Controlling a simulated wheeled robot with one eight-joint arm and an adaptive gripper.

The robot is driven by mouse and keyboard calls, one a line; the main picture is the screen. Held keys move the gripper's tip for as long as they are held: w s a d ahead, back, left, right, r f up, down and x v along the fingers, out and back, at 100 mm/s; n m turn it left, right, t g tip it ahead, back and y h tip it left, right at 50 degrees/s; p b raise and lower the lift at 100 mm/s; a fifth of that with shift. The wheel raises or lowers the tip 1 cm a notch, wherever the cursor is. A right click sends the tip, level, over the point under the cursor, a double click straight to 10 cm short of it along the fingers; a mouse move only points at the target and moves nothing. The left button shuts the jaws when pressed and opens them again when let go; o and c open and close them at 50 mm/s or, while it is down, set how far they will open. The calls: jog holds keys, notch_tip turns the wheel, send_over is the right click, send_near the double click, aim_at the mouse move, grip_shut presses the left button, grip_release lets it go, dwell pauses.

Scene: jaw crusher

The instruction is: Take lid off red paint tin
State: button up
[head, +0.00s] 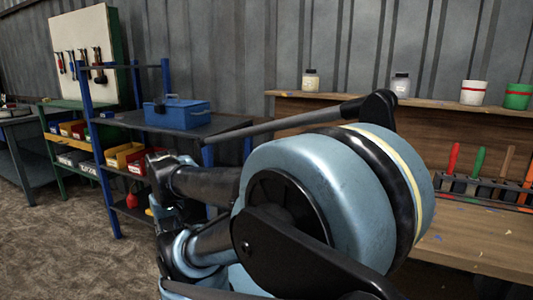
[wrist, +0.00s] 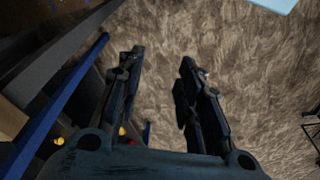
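A white tin with a red band (head: 473,92) stands on the upper wooden shelf at the right of the head view. No all-red tin shows, and I cannot tell which tin is the red paint tin. My gripper (wrist: 162,57) shows in the wrist view with its two dark fingers apart and nothing between them. It hangs over the brown floor, far from the tins. In the head view my arm fills the middle and hides part of the bench.
Two small jars (head: 311,80) (head: 401,85) stand on the same shelf (head: 430,102). Below is a wooden bench (head: 480,240) with a rack of coloured-handled tools (head: 485,187). At left, a blue-post rack (head: 110,190) holds a blue toolbox (head: 178,112) and bins. Floor at left is clear.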

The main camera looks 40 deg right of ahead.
jog(key=shift+r, duration=0.1)
jog(key=w+d+r+n+g, duration=0.1)
jog(key=w+d+r+n, duration=0.1)
jog(key=w+d+r, duration=0.6)
jog(key=w+d+r+n, duration=0.1)
jog(key=w+d+r, duration=0.4)
jog(key=d+r, duration=0.7)
jog(key=d+r+n, duration=0.1)
jog(key=d+r, duration=0.3)
jog(key=d, duration=0.5)
jog(key=d+r+n+g, duration=0.1)
jog(key=d+r, duration=0.4)
jog(key=d, duration=0.4)
jog(key=d+r+n, duration=0.1)
jog(key=d+r, duration=0.3)
jog(key=d, duration=0.5)
jog(key=f, duration=1.1)
jog(key=shift+s+a+f, duration=0.2)
jog(key=shift+s+f, duration=0.15)
jog(key=shift+f, duration=0.05)
jog(key=shift+s+d+f, duration=0.1)
jog(key=shift+d+f, duration=0.05)
jog(key=shift+f, duration=1.15)
jog(key=shift+d+f, duration=0.1)
jog(key=shift+f, duration=1.2)
grip_shut()
